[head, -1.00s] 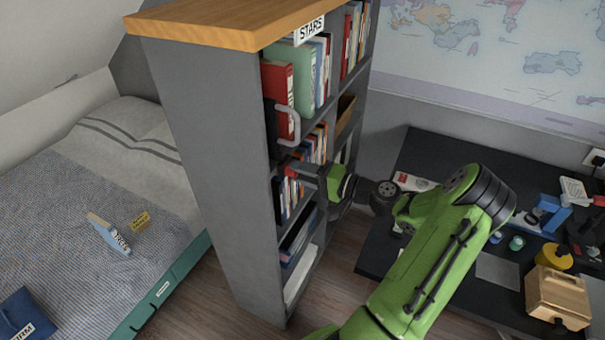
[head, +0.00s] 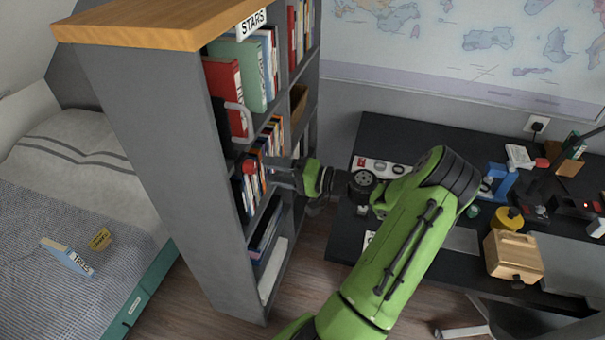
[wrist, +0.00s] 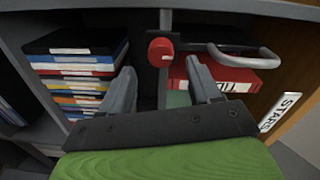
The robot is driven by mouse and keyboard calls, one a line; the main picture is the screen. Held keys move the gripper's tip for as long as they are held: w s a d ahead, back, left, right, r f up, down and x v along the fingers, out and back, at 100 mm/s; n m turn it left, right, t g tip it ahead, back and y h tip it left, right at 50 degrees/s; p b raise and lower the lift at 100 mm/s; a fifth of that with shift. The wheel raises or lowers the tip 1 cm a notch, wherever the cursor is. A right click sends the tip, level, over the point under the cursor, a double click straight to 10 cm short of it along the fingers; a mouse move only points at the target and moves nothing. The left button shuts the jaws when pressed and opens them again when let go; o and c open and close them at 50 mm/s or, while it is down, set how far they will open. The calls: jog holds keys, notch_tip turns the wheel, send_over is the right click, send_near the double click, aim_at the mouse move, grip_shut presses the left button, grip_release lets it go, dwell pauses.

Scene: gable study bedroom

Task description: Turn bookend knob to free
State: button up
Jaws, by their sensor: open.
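The bookend's red knob (head: 249,166) sticks out from the shelf front; it also shows in the wrist view (wrist: 160,52), with a small pale mark on its face. A grey bookend bar (wrist: 165,20) runs by it. A grey loop handle (head: 238,120) is beside it, also in the wrist view (wrist: 245,54). My gripper (head: 268,170) is open in front of the shelf. In the wrist view its two fingers (wrist: 160,72) point at the knob, one on each side, apart from it. Whether the fingertips reach the knob's depth I cannot tell.
The bookcase (head: 160,130) holds several books close around the knob, including a red book (head: 225,85) and a stack (wrist: 75,65). A dark desk (head: 400,140) stands right; a bed (head: 90,160) lies left.

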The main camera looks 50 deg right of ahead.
jog(key=v, duration=1.2)
jog(key=shift+p, duration=0.4)
jog(key=shift+w+a, duration=0.1)
jog(key=w+a+r+n+g, duration=0.1)
jog(key=w+a+n+g, duration=0.25)
jog(key=a, duration=0.35)
jog(key=w+a+n+g+h, duration=0.1)
jog(key=w+a+n+g, duration=0.15)
jog(key=a+g, duration=0.4)
jog(key=w+a+r+n+g, duration=0.1)
jog(key=w+a+n+g, duration=0.15)
jog(key=a, duration=0.65)
jog(key=s+a+r+n+t+h, duration=0.1)
jog(key=s+a+r+n+h, duration=0.2)
jog(key=s, duration=0.9)
jog(key=shift+s+a+r+h, duration=0.3)
jog(key=shift+a+r+h, duration=0.7)
jog(key=shift+a+r, duration=1.65)
